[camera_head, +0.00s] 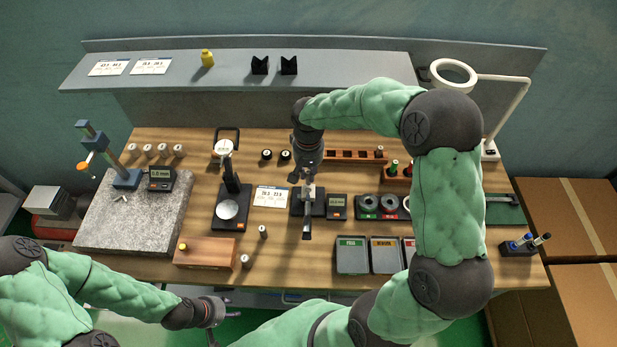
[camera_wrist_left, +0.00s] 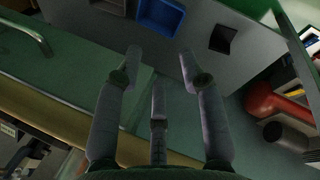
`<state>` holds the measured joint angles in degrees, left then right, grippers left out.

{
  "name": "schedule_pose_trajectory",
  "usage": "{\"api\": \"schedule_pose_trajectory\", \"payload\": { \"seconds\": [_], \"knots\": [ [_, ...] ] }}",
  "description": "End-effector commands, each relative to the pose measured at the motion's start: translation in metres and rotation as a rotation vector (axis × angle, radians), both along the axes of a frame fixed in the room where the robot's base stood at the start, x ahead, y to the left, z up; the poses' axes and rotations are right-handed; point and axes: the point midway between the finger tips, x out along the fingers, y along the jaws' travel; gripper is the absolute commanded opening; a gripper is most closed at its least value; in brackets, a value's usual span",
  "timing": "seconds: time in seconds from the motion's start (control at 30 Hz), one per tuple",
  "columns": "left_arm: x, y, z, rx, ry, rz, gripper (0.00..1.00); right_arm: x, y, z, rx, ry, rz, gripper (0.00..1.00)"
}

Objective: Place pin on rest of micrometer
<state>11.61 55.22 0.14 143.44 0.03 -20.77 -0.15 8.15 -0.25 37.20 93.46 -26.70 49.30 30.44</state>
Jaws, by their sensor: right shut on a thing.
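My right gripper (camera_head: 307,184) points down over the micrometer (camera_head: 308,208), a dark-based device near the middle of the bench with a small display (camera_head: 337,201) to its right. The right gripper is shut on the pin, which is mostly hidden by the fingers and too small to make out. I cannot tell whether the pin touches the micrometer's rest. My left gripper (camera_head: 213,312) is low in front of the bench, away from the micrometer. In the left wrist view its fingers (camera_wrist_left: 160,54) are spread apart with nothing between them.
A dial gauge stand (camera_head: 230,205) and a label card (camera_head: 271,196) stand left of the micrometer. Ring gauges (camera_head: 367,203) and sorting trays (camera_head: 352,256) lie to its right. A wooden block (camera_head: 206,252) is front left, a granite plate (camera_head: 130,215) far left. A magnifier lamp (camera_head: 490,150) stands back right.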

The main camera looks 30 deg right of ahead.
Motion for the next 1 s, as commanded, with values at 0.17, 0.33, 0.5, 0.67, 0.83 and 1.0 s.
{"api": "schedule_pose_trajectory", "payload": {
  "seconds": [0.17,0.33,0.5,0.67,0.83,1.0],
  "knots": [
    [0.000,0.000,-0.003,0.000,0.000,0.000,0.40,-0.002,0.000,-0.024,0.001,0.004,-0.001,0.00],
    [0.000,0.000,-0.003,0.000,0.000,0.000,0.40,-0.001,0.000,-0.025,0.001,0.002,-0.001,0.00],
    [0.000,0.000,-0.005,0.000,0.000,0.000,0.40,-0.001,0.000,-0.028,0.001,0.002,0.000,0.00],
    [0.000,0.000,-0.006,0.000,0.000,0.000,0.40,-0.002,0.000,-0.029,0.001,0.003,0.000,0.40],
    [0.000,0.000,-0.006,0.000,0.000,0.000,0.40,-0.002,0.000,-0.029,0.001,0.003,0.000,0.41],
    [0.000,0.000,-0.005,0.000,0.000,0.000,0.40,-0.001,0.000,-0.028,0.001,0.002,0.000,0.41]
  ]
}}
